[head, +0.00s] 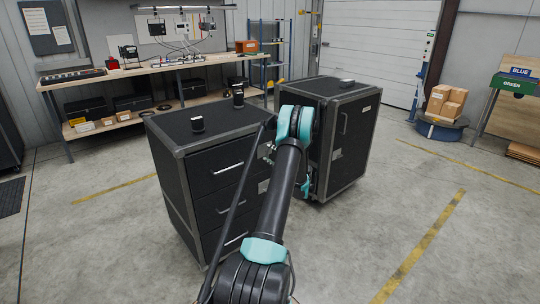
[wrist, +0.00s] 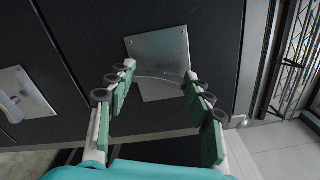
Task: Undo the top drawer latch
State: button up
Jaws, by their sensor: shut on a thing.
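The dark drawer cabinet (head: 205,165) stands left of centre in the head view, with its drawers stacked and bar handles on the front. My arm reaches to the right side of its front and hides the top drawer's latch there. In the wrist view, my gripper (wrist: 160,76) has its green-padded fingers on either side of a metal latch plate (wrist: 158,48) on a dark panel. My gripper is shut on the latch at this plate, though the contact itself is hard to make out. A second latch (wrist: 20,97) shows at the left in the wrist view.
A second dark cabinet (head: 345,140) stands close to the right, with a narrow gap between. Small dark items (head: 197,124) sit on the cabinet tops. A workbench (head: 170,73) is behind. The floor to the right is open, with yellow lines.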

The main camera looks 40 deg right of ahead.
jog(key=shift+f+n, duration=0.1)
jog(key=shift+n, duration=2.2)
jog(key=o, duration=1.1)
jog(key=shift+o, duration=0.2)
jog(key=s, duration=1.2)
jog(key=shift+d, duration=0.45)
jog(key=shift+w+a, duration=0.1)
